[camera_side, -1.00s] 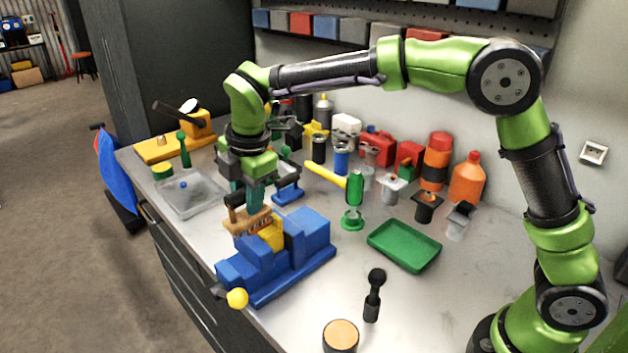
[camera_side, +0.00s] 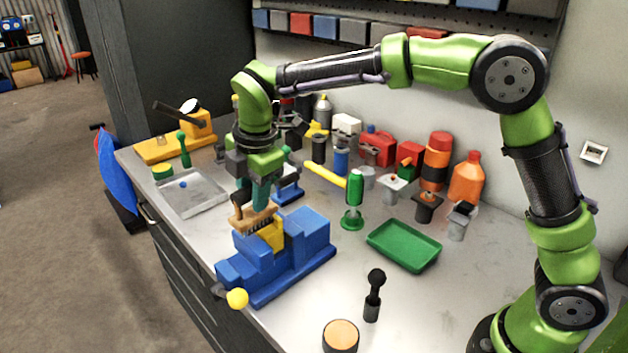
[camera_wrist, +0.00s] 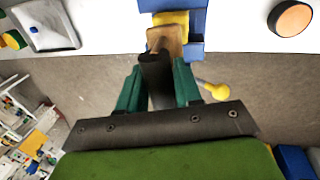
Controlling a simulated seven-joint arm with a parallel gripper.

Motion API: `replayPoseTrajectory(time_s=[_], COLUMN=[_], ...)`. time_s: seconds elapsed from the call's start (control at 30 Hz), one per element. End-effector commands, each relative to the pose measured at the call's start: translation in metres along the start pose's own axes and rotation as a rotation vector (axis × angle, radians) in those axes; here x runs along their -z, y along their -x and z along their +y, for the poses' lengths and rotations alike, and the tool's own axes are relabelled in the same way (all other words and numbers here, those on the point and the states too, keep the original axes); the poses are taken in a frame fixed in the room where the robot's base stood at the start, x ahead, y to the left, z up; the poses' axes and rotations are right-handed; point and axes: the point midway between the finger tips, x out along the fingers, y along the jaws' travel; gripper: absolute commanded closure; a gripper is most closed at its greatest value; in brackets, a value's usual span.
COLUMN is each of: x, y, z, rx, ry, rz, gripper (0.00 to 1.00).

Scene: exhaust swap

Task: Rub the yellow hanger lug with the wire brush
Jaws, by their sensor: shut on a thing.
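The yellow hanger lug (camera_side: 273,234) stands in the blue vise (camera_side: 290,255) at the front of the bench. The wire brush (camera_side: 252,219) has a wooden body with dark bristles facing down. My gripper (camera_side: 254,200) is shut on the brush and holds it right at the lug's upper left side. I cannot tell whether the bristles touch the lug. In the wrist view the wooden brush (camera_wrist: 168,40) lies over part of the yellow lug (camera_wrist: 172,18), with my green fingers (camera_wrist: 158,88) on both sides of its dark handle.
A green tray (camera_side: 404,246) and a green stand (camera_side: 353,205) are right of the vise. A clear tray (camera_side: 208,203) lies to the left. Several bottles, cans and fixtures line the back. The vise's yellow-knobbed handle (camera_side: 237,298) overhangs the front edge.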

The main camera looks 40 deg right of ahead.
Motion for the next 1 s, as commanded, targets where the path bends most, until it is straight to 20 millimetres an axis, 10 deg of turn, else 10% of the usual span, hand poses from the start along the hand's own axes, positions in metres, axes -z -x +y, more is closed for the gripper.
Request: replayPoseTrajectory(time_s=[0.33, 1.0], x=[0.026, 0.026], y=[0.002, 0.073], z=[0.002, 0.016], rx=[0.003, -0.002], ry=[0.0, 0.0], rz=[0.0, 0.002], gripper=[0.95, 0.95])
